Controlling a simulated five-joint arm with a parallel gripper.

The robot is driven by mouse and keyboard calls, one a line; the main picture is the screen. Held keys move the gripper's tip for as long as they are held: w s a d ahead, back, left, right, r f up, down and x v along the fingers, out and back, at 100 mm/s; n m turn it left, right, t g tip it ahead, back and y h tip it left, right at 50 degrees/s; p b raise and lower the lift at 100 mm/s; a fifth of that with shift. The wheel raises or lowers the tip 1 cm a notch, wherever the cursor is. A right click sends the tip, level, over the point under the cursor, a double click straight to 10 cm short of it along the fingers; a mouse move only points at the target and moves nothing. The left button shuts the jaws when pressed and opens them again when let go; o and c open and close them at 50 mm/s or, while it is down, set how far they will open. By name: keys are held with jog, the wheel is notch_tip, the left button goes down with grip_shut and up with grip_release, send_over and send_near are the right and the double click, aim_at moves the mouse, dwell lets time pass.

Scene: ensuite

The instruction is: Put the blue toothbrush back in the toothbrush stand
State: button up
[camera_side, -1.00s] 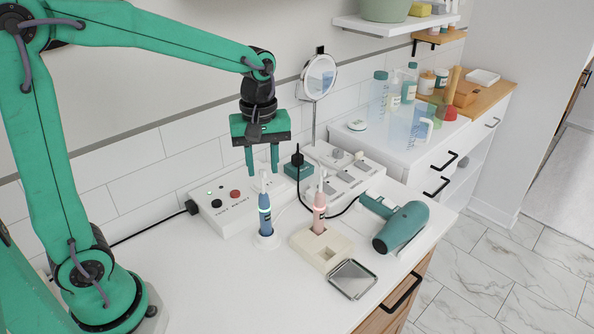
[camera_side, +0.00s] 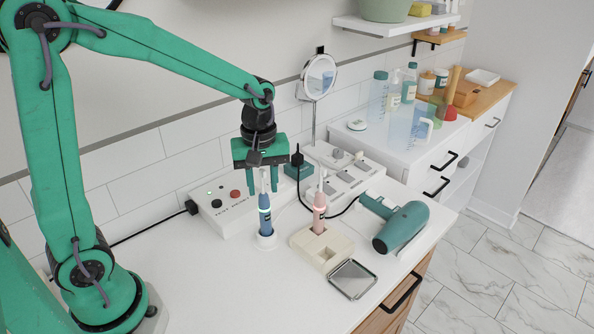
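A teal hair dryer (camera_side: 401,228) lies right of the stand, and a small mirror-like tray (camera_side: 352,279) lies in front of it. A white box with buttons (camera_side: 235,200) and a black plug with its cable (camera_side: 297,158) are behind. The front left counter is clear.

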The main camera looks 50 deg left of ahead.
jog(key=shift+c, duration=0.2)
grip_shut()
jog(key=shift+r, duration=0.1)
jog(key=shift+r, duration=0.45)
notch_tip(320, 180, up, 3)
jog(key=shift+r, duration=0.1)
jog(key=s+d+r, duration=0.6)
jog(key=d, duration=0.4)
jog(key=shift+r, duration=0.4)
